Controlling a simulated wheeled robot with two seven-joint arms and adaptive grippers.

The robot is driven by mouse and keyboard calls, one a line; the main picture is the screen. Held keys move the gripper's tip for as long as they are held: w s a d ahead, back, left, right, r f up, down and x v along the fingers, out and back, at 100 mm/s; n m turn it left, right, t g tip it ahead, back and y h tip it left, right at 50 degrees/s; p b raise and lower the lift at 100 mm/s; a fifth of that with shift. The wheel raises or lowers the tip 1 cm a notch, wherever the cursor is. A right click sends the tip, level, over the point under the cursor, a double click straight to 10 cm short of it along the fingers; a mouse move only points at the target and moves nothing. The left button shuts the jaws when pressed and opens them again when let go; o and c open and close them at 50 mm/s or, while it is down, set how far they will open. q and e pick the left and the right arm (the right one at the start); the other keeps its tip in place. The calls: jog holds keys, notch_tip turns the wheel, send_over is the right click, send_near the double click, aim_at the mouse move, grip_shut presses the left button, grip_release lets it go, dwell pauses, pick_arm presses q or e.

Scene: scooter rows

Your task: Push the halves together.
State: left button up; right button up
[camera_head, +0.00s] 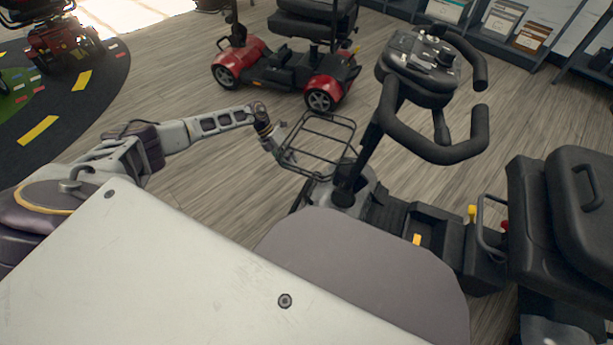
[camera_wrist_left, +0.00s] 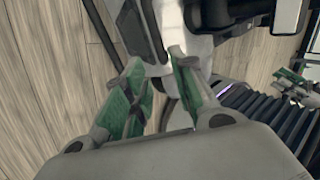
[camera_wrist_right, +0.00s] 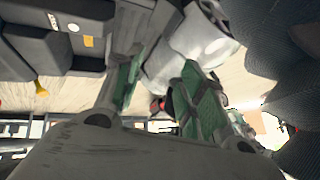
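A black and grey scooter stands in front of me in the head view. Its front half (camera_head: 345,194) carries a wire basket (camera_head: 322,135) and a tilted tiller with black handlebars (camera_head: 420,85). Its rear half (camera_head: 483,262) carries a black seat (camera_head: 580,215), with a yellow lever beside it. My body hides the lower side, so I cannot tell whether the halves touch. My left gripper (camera_head: 277,145) is beside the basket; its green-padded fingers are apart in the left wrist view (camera_wrist_left: 155,62). My right gripper (camera_wrist_right: 157,68) is open in its wrist view and hidden in the head view.
A red scooter (camera_head: 285,75) stands behind on the wood floor. Shelves with brochures (camera_head: 500,40) line the back right.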

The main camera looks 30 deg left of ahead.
aim_at(306, 180)
pick_arm(q)
jog(key=shift+w+a+r, duration=0.1)
jog(key=shift+w+a, duration=0.2)
jog(key=shift+w, duration=0.35)
pick_arm(e)
jog(key=shift+w+a, duration=0.3)
jog(key=shift+w, duration=0.3)
pick_arm(q)
jog(key=shift+b+x, duration=2.8)
jog(key=shift+x, duration=4.1)
pick_arm(e)
jog(key=shift+t+y, duration=0.3)
jog(key=shift+y, duration=0.1)
jog(key=shift+w+a+f, duration=0.1)
jog(key=shift+a+f, duration=0.1)
jog(key=shift+f, duration=0.6)
jog(key=shift+w+a+f, duration=0.1)
jog(key=shift+a+f, duration=0.05)
jog(key=shift+f, duration=0.7)
jog(key=shift+w+a+f, duration=0.1)
jog(key=shift+a+f, duration=0.1)
jog(key=shift+f, duration=0.6)
jog(key=shift+r, duration=0.1)
pick_arm(q)
grip_shut()
